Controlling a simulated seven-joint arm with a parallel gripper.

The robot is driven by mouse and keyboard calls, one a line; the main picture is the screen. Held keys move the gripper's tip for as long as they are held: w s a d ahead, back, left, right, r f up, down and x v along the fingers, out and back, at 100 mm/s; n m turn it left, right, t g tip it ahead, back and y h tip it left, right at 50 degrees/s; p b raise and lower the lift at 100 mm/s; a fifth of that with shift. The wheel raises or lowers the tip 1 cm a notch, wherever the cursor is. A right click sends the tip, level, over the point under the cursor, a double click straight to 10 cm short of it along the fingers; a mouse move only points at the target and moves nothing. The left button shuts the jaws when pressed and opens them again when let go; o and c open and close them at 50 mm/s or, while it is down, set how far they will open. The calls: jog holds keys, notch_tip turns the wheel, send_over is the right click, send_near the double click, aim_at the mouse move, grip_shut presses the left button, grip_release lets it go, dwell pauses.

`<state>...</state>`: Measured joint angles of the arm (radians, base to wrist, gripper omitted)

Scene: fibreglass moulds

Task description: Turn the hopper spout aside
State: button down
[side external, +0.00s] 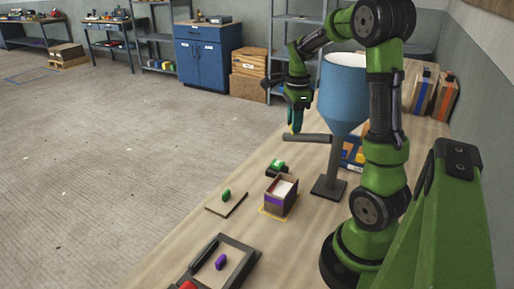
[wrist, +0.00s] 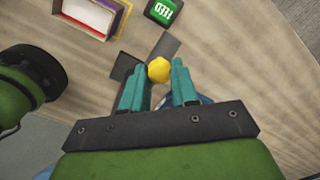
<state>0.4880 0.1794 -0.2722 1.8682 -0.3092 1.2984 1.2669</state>
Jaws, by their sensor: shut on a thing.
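The hopper (side external: 342,95) is a blue funnel with a white inside, on a grey post with a dark square base (side external: 328,188). Its dark grey spout (side external: 308,138) sticks out to the left, level, above the table; part of it shows in the wrist view (wrist: 166,45). A yellow knob (wrist: 159,71) sits between the teal fingers of my gripper (wrist: 153,79), which is shut on it. In the side view my gripper (side external: 295,125) points down at the spout's outer end, and only a sliver of yellow shows there.
A green piece (side external: 226,195) rests on a tile. A dark-framed tray (side external: 246,258) holds a purple piece (side external: 221,262). Binders (side external: 432,92) stand behind.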

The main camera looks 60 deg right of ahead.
jog(key=shift+s+d+m, duration=0.2)
jog(key=shift+d+m, duration=0.7)
jog(key=shift+d, duration=0.15)
jog(key=shift+s+d+m, duration=0.2)
jog(key=shift+d+m, duration=0.7)
jog(key=shift+d, duration=0.2)
jog(key=c, duration=0.8)
grip_release()
jog(key=shift+c, duration=0.2)
jog(key=shift+r, duration=0.1)
notch_tip(320, 180, up, 17)
